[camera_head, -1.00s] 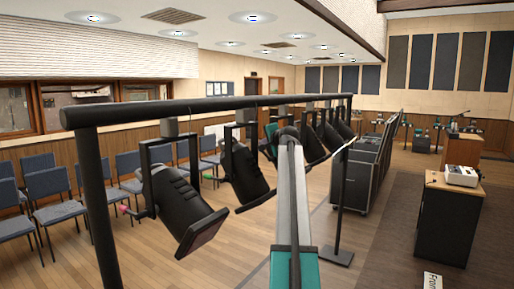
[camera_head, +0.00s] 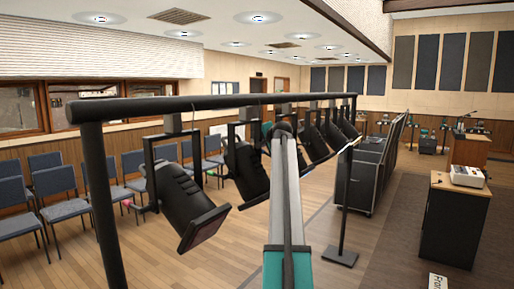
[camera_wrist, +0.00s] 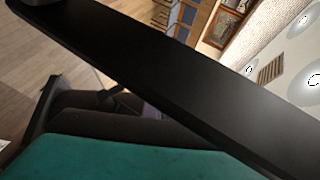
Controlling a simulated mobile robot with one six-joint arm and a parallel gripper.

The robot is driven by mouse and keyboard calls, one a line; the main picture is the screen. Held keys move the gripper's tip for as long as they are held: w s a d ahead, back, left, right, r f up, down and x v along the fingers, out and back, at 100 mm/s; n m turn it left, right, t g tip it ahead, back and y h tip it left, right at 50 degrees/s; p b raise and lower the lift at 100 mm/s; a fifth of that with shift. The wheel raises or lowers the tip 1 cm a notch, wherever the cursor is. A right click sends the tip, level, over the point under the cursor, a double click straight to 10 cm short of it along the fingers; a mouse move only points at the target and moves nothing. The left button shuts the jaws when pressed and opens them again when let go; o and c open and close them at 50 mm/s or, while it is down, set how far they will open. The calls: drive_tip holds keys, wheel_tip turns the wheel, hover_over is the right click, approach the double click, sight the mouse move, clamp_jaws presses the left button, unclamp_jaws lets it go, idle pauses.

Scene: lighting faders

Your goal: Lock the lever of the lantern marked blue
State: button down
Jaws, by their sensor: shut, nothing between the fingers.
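Several black lanterns hang in a row from a black rail (camera_head: 215,102). The nearest lantern (camera_head: 180,200) tilts down to the right, with a pinkish knob (camera_head: 126,203) at its left. The second lantern (camera_head: 246,172) hangs beside my arm. No blue mark can be read, so I cannot tell which lantern bears it. My arm reaches forward among the lanterns, and its far end is mostly hidden in the head view. In the wrist view a black bar crosses close in front, above my teal and dark gripper (camera_wrist: 110,112). The gripper is shut and empty; its tips are hard to make out.
Blue chairs (camera_head: 65,195) line the left.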

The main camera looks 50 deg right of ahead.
drive_tip(key=shift+s+a, duration=0.1)
idle(0.4)
drive_tip(key=s+a+b, duration=0.4)
drive_tip(key=s+a, duration=0.2)
drive_tip(key=s, duration=0.5)
drive_tip(key=shift+a+r, duration=0.2)
drive_tip(key=shift+a, duration=0.2)
idle(0.5)
